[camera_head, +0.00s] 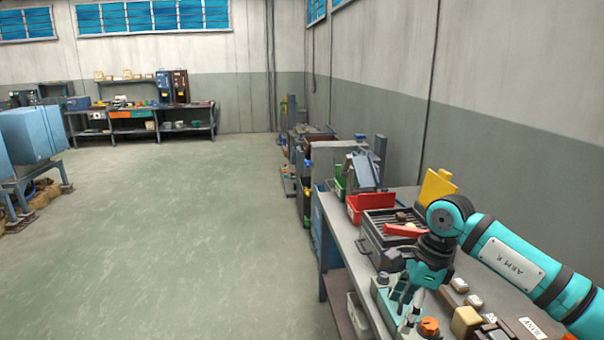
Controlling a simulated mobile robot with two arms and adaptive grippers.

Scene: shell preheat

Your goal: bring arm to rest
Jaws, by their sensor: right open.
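My right arm, teal and black, comes in from the right edge over the workbench (342,232). My right gripper (412,300) points down at the bench's front part, close above a pale teal box with an orange knob (429,326). Its fingers are apart and I see nothing held between them. Where the fingertips end against the box is hard to make out. My left arm and gripper do not show.
A dark grilled tray (370,245) with a red-handled thing (404,230) lies behind the gripper. A red bin (368,206) and a yellow piece (436,187) stand farther back. Small blocks (466,321) lie right of the gripper. The wall runs along the right; open floor (190,240) lies left.

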